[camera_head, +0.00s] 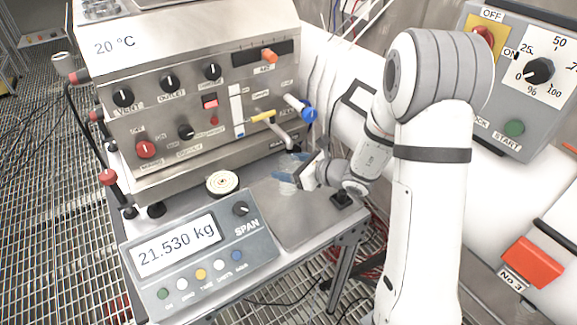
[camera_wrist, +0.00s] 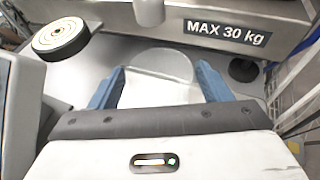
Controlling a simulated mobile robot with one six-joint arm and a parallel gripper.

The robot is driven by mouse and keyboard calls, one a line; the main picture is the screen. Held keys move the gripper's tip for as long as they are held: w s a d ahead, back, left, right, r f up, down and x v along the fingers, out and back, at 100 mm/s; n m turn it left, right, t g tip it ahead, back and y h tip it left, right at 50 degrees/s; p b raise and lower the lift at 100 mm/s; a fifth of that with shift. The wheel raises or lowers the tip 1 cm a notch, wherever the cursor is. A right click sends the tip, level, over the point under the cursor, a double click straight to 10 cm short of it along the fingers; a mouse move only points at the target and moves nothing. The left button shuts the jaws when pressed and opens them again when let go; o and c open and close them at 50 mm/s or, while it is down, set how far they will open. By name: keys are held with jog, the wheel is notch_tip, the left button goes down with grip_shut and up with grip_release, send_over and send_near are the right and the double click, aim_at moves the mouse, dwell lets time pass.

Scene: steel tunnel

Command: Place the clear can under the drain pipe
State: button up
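The clear can (camera_wrist: 163,62) shows faintly in the wrist view as a see-through round outline between my fingers. My gripper (camera_wrist: 160,82) has its two blue fingers wide apart, one on each side of the can. Their inner edges lie close to its sides; whether they press on it is unclear. In the head view my gripper (camera_head: 289,172) is low over the steel plate at the front of the machine, and the can is hard to make out. The drain pipe (camera_head: 279,130) is a steel spout with a yellow handle, above and left of my gripper. Its end shows at the wrist view's top (camera_wrist: 150,12).
A scale display (camera_head: 178,245) reads 21.530 kg at the front left. A round black-sided disc with a target-like face (camera_head: 222,183) sits left of my gripper. The machine panel (camera_head: 190,105) rises behind. The steel plate (camera_head: 310,218) is bare in front.

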jog(key=shift+r, duration=0.25)
jog(key=v, duration=1.2)
jog(key=s+a+r+n+g+h, duration=0.25)
jog(key=s+n+g, duration=0.35)
jog(key=s+n, duration=0.6)
jog(key=s+d+r+n+h, duration=0.4)
jog(key=s+d+n+h, duration=0.4)
jog(key=n, duration=0.4)
jog(key=shift+d+r+n+t+h, duration=0.3)
jog(key=shift+d+n+t+h, duration=0.1)
jog(key=shift+d+h, duration=0.15)
